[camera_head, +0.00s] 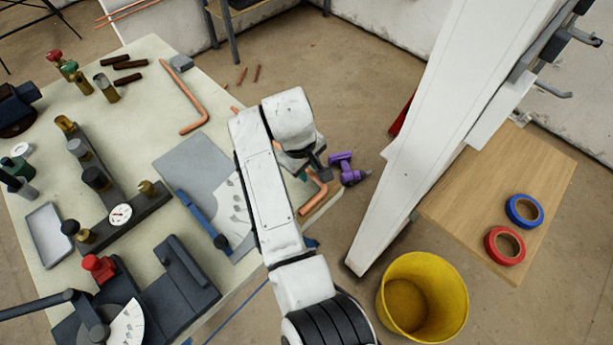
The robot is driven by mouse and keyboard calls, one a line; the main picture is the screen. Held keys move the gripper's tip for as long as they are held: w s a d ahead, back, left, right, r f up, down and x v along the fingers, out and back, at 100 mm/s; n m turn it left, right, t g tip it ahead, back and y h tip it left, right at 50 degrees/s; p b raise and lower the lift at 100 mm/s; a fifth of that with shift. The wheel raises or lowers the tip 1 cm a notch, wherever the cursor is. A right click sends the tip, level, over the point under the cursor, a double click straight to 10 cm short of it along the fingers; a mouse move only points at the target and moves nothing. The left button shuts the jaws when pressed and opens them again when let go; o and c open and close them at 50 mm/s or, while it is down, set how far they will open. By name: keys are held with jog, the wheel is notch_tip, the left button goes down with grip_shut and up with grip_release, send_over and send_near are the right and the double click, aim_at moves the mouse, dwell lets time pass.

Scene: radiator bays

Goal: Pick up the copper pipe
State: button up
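A bent copper pipe (316,194) lies at the right corner of the pale workbench, partly hidden by my arm. A second, longer bent copper pipe (193,100) lies on the far part of the bench. My gripper (318,172) is dark and small in view, at the end of my white arm. It appears over or right beside the nearer pipe's upper end. I cannot tell whether it touches the pipe, or whether its fingers are open or shut.
The workbench (140,72) carries a grey mat (190,160), valves, a gauge (120,214) and a pipe bender (125,325). A purple tool (346,168) lies beyond the bench corner. A yellow bucket (455,300) and a wooden board (500,180) with two tape rolls are at right.

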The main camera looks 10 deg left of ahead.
grip_shut()
jog(key=shift+r, duration=0.15)
dwell(0.4)
